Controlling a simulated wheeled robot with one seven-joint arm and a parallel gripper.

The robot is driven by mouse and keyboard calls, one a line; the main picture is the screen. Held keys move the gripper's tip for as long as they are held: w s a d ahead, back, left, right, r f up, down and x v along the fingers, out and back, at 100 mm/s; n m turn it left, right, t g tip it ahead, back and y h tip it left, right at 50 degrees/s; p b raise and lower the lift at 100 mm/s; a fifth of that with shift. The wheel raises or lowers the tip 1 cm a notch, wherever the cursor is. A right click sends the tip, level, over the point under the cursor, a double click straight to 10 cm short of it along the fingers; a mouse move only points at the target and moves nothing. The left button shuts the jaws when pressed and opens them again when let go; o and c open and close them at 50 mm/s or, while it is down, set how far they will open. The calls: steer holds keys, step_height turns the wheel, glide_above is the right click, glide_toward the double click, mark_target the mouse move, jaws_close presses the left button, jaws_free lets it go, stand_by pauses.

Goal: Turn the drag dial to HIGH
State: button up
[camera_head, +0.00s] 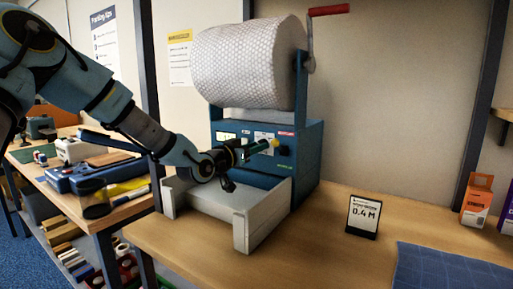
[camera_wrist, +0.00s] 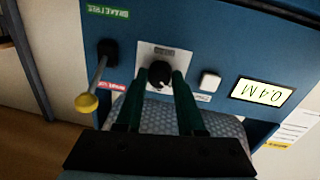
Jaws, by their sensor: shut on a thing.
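The drag dial (camera_wrist: 160,74) is a small black knob on a white plate on the blue front panel (camera_wrist: 210,30) of a bubble-wrap dispenser (camera_head: 306,150). In the wrist view, the two green fingers of my gripper (camera_wrist: 162,78) close around the dial from either side. In the head view, my gripper (camera_head: 262,146) reaches the panel from the left and hides most of the dial. The marks on the plate are too small and dark to read, so I cannot tell which setting the dial points to.
A lever with a yellow knob (camera_wrist: 87,102) stands out beside the dial. On its other side are a white button (camera_wrist: 209,81) and a display (camera_wrist: 262,91) reading 0.4 M. A white tray (camera_head: 243,232) lies below my gripper. A 0.4 M sign (camera_head: 363,214) stands on the bench.

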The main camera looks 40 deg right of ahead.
jaws_close()
steer(key=shift+f+b, duration=0.1)
steer(key=shift+b, duration=0.4)
steer(key=m+b, duration=0.9)
steer(key=b, duration=0.2)
steer(key=m+t+y+b, duration=0.1)
steer(key=m+b, duration=0.8)
steer(key=b, duration=0.3)
steer(key=shift+s+r+t, duration=0.15)
steer(key=shift+r+t, duration=0.05)
steer(key=shift+t, duration=0.1)
steer(key=shift+r+m, duration=0.1)
steer(key=shift+m, duration=0.3)
steer(key=o, duration=0.9)
jaws_free()
